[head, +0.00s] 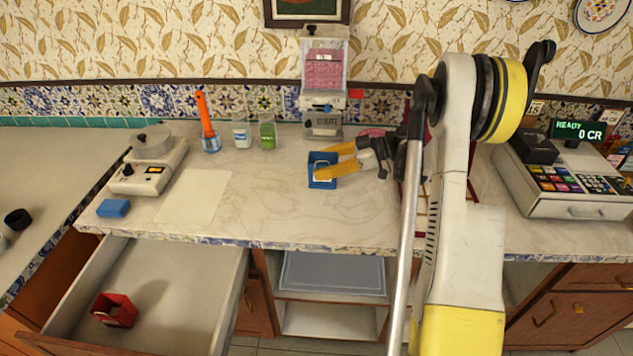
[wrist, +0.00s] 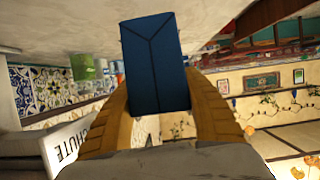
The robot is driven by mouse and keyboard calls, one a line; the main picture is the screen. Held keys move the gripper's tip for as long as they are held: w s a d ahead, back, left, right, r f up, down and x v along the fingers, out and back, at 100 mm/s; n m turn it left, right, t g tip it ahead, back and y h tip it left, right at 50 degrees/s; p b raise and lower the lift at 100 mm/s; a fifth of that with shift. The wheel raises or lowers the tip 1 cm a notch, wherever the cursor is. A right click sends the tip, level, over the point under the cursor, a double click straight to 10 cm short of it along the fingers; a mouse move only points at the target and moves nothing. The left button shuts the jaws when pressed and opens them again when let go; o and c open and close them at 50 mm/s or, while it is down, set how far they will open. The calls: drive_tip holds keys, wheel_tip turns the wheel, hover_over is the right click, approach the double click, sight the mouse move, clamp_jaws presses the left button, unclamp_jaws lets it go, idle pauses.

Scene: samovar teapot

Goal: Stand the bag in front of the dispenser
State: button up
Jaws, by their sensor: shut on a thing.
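The bag is a small blue box-shaped bag (head: 322,185), upright over the counter in front of the dispenser (head: 323,72). My gripper (head: 324,163) is shut on it from the right, with a yellow finger on each side. In the wrist view the bag (wrist: 155,65) fills the space between the fingers and shows a folded blue face. I cannot tell whether its base touches the counter. The dispenser stands against the tiled wall, with a clear hopper of pink contents and a spout above its base.
Green-labelled (head: 267,132) and white (head: 241,133) jars and an orange-handled tool (head: 206,122) stand left of the dispenser. A scale (head: 148,165), blue block (head: 113,208) and pale sheet (head: 195,196) are farther left. A cash register (head: 570,180) is right.

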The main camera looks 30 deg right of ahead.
drive_tip(key=shift+w+a+f, duration=0.25)
drive_tip(key=shift+w+f, duration=0.25)
drive_tip(key=shift+w, duration=0.3)
drive_tip(key=shift+f+b, duration=1)
drive_tip(key=shift+f, duration=0.95)
drive_tip(key=shift+f, duration=0.2)
drive_tip(key=o, duration=0.9)
drive_tip(key=shift+o, duration=0.2)
drive_tip(key=shift+r, duration=0.15)
